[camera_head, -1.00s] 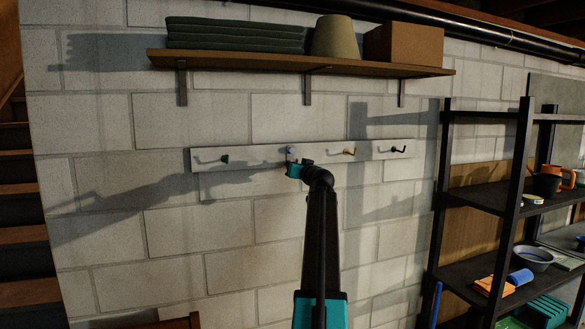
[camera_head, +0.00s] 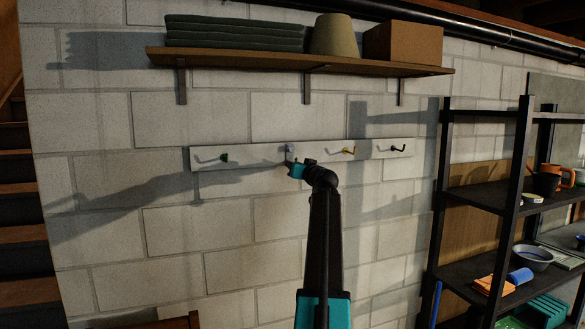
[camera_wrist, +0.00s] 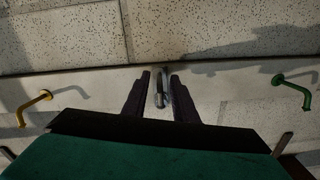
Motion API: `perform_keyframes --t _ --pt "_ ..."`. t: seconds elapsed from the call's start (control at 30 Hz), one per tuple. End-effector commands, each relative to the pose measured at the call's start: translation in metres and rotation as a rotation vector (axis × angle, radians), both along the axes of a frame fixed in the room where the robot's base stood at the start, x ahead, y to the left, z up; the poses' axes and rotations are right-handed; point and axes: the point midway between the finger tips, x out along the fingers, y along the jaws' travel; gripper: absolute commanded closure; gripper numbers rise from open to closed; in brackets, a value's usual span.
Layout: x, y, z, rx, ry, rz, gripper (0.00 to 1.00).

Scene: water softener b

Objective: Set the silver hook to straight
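The silver hook (camera_head: 290,150) is second from the left on the white wall rail (camera_head: 260,156), and its bluish base shows just above my gripper (camera_head: 291,164). In the wrist view, the silver hook (camera_wrist: 160,94) lies between the two dark fingers of my gripper (camera_wrist: 160,76). The fingers are apart, with small gaps visible beside the hook; I see no clear grip on it. In the wrist view the hook appears roughly in line with the fingers; its exact angle is hard to tell.
A green hook (camera_head: 224,158) is left of the silver one; a yellow hook (camera_head: 348,151) and a black hook (camera_head: 398,149) are right. A wooden shelf (camera_head: 300,64) with brackets is above. A black rack (camera_head: 520,150) stands at right. The wall below the rail is clear.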

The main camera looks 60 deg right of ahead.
Motion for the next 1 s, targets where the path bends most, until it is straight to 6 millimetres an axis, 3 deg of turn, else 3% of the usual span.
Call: perform_keyframes --t 0.7,1.0 --pt "-0.074 0.055 -0.002 0.000 -0.002 0.000 0.74" --pt "-0.089 0.066 -0.001 0.001 -0.002 0.001 0.74"
